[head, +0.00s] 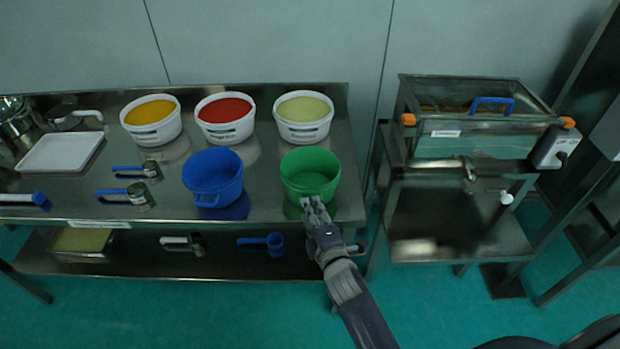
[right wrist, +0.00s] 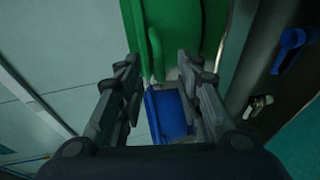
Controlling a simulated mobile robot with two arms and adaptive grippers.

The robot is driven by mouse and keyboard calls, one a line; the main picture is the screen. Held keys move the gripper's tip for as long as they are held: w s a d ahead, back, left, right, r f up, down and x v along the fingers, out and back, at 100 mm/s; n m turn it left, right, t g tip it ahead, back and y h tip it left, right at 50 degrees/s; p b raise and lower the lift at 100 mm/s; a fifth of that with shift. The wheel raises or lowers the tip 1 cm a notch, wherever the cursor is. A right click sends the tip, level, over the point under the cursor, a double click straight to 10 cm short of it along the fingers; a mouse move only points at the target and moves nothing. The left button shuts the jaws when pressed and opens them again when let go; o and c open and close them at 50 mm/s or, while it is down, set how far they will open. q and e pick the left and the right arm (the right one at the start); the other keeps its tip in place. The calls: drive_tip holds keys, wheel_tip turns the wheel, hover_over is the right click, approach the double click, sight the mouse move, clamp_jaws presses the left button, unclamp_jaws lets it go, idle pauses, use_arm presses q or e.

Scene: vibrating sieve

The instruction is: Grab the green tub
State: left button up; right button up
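The green tub (head: 311,172) stands upright at the front right of the steel table, empty as far as I can see. My right gripper (head: 312,205) is at its near side, at the table's front edge, and covers part of its lower front. In the right wrist view the green tub (right wrist: 190,22) fills the top, and its green handle (right wrist: 156,52) reaches between the fingertips. There the right gripper (right wrist: 160,68) has its fingers spread to either side, with gaps showing. Contact is hard to tell. My left gripper is not in view.
A blue tub (head: 212,178) stands left of the green one. White tubs of yellow (head: 152,132), red (head: 227,131) and pale (head: 303,130) material stand behind. Scoops and a white tray (head: 60,152) lie left. The sieve machine (head: 470,143) stands right, across a gap.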

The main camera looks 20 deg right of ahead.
drive_tip(key=shift+w+f, duration=0.2)
drive_tip(key=shift+w, duration=0.45)
drive_tip(key=shift+s, duration=0.1)
drive_tip(key=shift+c, duration=1.1)
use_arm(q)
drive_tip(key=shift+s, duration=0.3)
use_arm(e)
clamp_jaws()
drive_tip(key=shift+r, duration=0.1)
